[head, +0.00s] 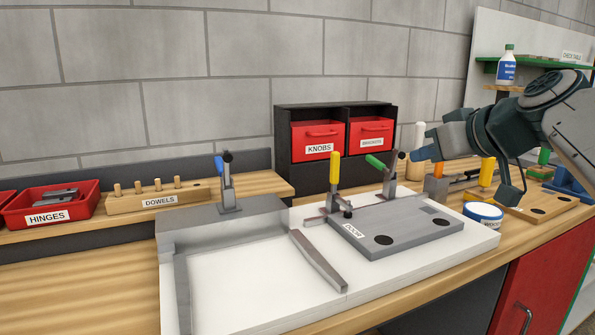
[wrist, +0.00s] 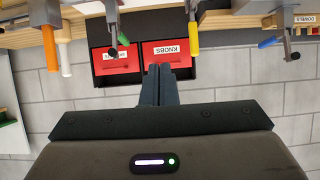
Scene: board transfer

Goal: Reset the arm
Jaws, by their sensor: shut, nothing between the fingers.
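My gripper (head: 416,143) is raised above the right side of the bench, pointing left, with my dark arm behind it at the right. In the wrist view, which is upside down, its fingers (wrist: 159,72) are together and empty. The gripper is apart from the grey door board (head: 405,228), which lies flat on the white fixture (head: 245,278) with two dark round holes showing. Clamps with a yellow handle (head: 334,168), a green handle (head: 375,162) and a blue handle (head: 219,165) stand upright at the fixture's back edge.
A black cabinet with red drawers (head: 318,141) stands behind the fixture. A red hinges bin (head: 48,208) and a dowel block (head: 158,197) sit at left. The fixture's left part is empty.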

